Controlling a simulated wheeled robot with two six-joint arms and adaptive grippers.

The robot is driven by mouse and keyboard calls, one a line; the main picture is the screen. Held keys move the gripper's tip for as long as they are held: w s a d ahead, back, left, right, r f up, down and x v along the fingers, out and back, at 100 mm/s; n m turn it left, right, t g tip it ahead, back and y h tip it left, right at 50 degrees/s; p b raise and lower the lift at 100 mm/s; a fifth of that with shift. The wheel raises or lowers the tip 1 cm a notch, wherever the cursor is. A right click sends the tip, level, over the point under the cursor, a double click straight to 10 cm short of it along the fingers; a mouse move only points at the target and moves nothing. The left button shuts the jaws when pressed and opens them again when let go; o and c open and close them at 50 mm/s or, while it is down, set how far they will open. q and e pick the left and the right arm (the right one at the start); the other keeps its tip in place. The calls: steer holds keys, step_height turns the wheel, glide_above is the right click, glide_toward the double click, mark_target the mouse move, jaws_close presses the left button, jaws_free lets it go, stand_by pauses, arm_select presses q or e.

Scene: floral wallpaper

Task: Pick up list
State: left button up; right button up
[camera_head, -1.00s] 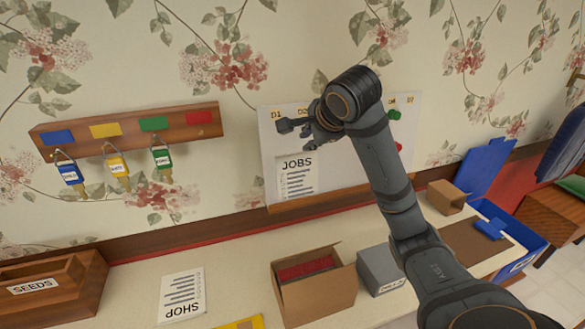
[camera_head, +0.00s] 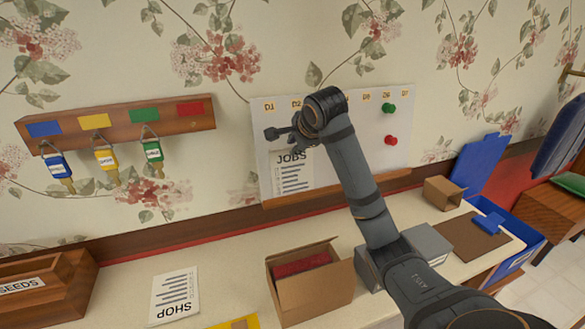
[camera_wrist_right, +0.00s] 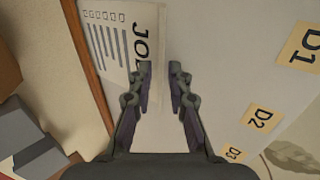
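A white JOBS list (camera_head: 293,182) with printed lines is on the left part of the white wall board (camera_head: 345,155), just above its wooden ledge. My right gripper (camera_head: 273,133) is at the top of this list in the head view. In the right wrist view the gripper (camera_wrist_right: 160,70) is open. Its fingertips are at the JOBS end of the list (camera_wrist_right: 112,45), with nothing clearly held; I cannot tell if they touch the paper. A second paper, marked SHOP (camera_head: 175,296), lies on the counter at the lower left. My left gripper is not in view.
A rack (camera_head: 115,122) with several coloured key tags hangs on the left. A green pin (camera_head: 389,108) and red pin (camera_head: 391,140) are on the board. Below are an open cardboard box (camera_head: 315,290), a SEEDS crate (camera_head: 60,285) and a blue bin (camera_head: 530,240).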

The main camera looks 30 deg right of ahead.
steer(key=shift+s+a+r, duration=0.1)
steer(key=shift+c, duration=0.3)
jaws_close()
